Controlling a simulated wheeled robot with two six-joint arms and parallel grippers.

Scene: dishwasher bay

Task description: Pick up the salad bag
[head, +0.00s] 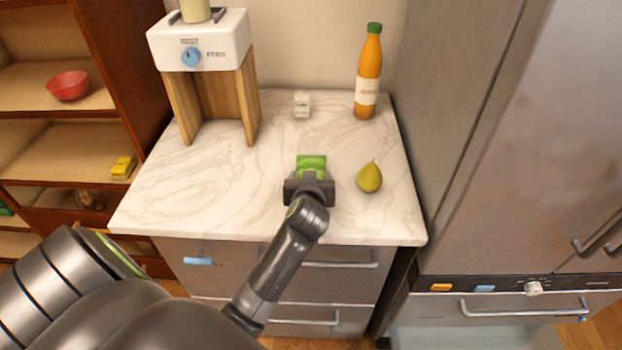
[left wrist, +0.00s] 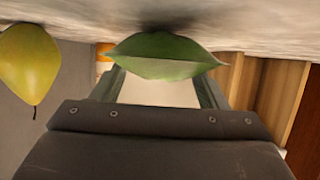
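The green salad bag (head: 312,163) is near the middle of the marble counter. My left gripper (head: 310,181) is right at its near side in the head view and covers its lower part. In the left wrist view, which is upside down, the bag (left wrist: 165,55) shows a green, leaf-shaped end and a white face. The left gripper's fingers (left wrist: 160,92) lie along both sides of that white face. I cannot tell whether they press on the bag. A dark shadow lies on the counter close to the bag. My right gripper is not in view.
A pear (head: 369,177) stands close to the right of the gripper. An orange juice bottle (head: 368,75) and a small white box (head: 302,105) are at the back. A wooden-legged white appliance (head: 200,45) is at the left. A steel fridge (head: 530,130) bounds the right.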

